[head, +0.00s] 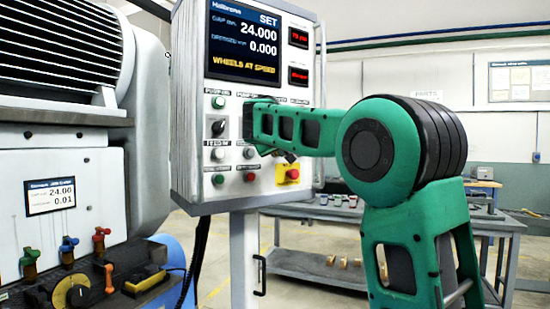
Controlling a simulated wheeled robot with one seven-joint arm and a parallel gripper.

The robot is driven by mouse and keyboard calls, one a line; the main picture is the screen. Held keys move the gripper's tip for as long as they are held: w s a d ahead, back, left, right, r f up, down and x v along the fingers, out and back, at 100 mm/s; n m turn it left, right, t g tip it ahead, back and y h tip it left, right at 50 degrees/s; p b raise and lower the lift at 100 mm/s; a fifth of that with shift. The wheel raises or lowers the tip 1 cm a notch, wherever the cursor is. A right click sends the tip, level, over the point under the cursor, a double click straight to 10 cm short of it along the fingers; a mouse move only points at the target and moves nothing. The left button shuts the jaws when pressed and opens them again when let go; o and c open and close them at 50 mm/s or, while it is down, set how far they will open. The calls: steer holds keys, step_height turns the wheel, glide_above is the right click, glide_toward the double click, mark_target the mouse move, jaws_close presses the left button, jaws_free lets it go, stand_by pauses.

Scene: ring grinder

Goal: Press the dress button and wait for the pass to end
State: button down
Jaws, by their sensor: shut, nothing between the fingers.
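The control panel (185,120) stands upright in the middle of the head view. Its screen (246,40) reads SET, 24.000, 0.000 and WHEELS AT SPEED. Below are a green button (218,102), a dark selector knob (218,128), two pale buttons (218,153), a lower green button (218,179) and a red button (250,177). The small labels are too blurred for me to tell which is the dress button. My green arm reaches from the right across the panel's right half and hides some controls. My gripper's fingers cannot be made out, nor any contact with a button.
A red stop button (292,174) on a yellow plate sits at the panel's lower right. The grinder (75,180) fills the left, with coloured valves and a small display reading 24.00 and 0.01. A grey workbench (300,212) with small parts stands behind.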

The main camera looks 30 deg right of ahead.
steer(key=shift+w, duration=0.25)
steer(key=shift+s, duration=0.2)
stand_by(0.4)
steer(key=shift+s, duration=0.75)
steer(key=s, duration=0.5)
steer(key=shift+d, duration=0.25)
stand_by(0.5)
